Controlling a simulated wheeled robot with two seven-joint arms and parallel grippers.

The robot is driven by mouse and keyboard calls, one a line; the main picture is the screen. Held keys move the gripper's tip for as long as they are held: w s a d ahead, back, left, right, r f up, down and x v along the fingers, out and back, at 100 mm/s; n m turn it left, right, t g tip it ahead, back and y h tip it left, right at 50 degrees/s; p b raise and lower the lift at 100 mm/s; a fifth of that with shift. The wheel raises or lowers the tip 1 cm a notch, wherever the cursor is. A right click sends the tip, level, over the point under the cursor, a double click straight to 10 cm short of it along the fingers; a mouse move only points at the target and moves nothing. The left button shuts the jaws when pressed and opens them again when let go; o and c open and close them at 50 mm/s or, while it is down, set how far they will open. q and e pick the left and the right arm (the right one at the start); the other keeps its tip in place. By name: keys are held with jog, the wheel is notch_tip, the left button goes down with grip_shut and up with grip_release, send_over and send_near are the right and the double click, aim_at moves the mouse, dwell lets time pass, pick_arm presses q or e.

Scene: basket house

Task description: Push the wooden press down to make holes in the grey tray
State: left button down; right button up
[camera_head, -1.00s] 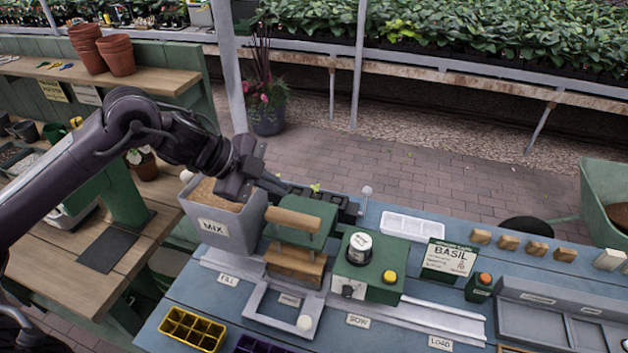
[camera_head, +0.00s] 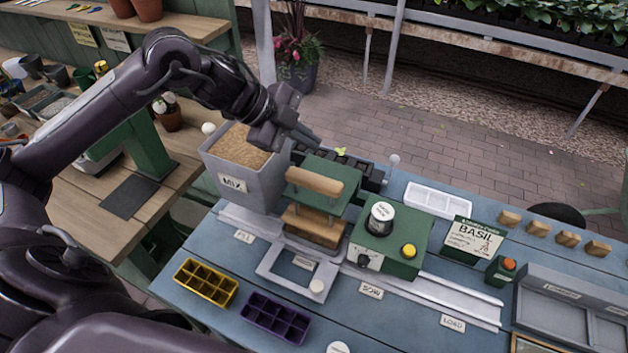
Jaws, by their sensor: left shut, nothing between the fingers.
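The wooden press (camera_head: 313,228) stands upright on the blue bench, its wooden block under a green plate (camera_head: 330,200). A wooden bar handle (camera_head: 314,181) lies across the plate's top. My left gripper (camera_head: 309,136) is shut and empty, behind and above the handle, apart from it in the picture. A grey frame (camera_head: 268,269) with a white knob (camera_head: 317,286) lies in front of the press. I cannot make out a grey tray under the block; the press hides that spot. My right gripper is out of view.
A grey MIX bin (camera_head: 225,178) of brown soil stands left of the press, close under my left arm. A green box (camera_head: 388,245) with a jar and yellow button stands right. Yellow (camera_head: 206,284) and purple (camera_head: 274,319) cell trays lie in front. A rail (camera_head: 450,295) runs right.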

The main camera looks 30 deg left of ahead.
aim_at(307, 179)
pick_arm(q)
notch_tip(307, 179, down, 7)
jog(key=b, duration=0.5)
jog(key=shift+r, duration=0.1)
dwell(0.5)
dwell(1.2)
jog(key=shift+f+b, duration=0.35)
jog(key=shift+f, duration=0.1)
jog(key=shift+s+f+b, duration=0.1)
jog(key=shift+f+b, duration=1.25)
jog(key=shift+f, duration=0.55)
dwell(1.3)
jog(key=shift+r, duration=0.1)
jog(key=shift+r+p, duration=2.1)
jog(key=shift+r, duration=0.1)
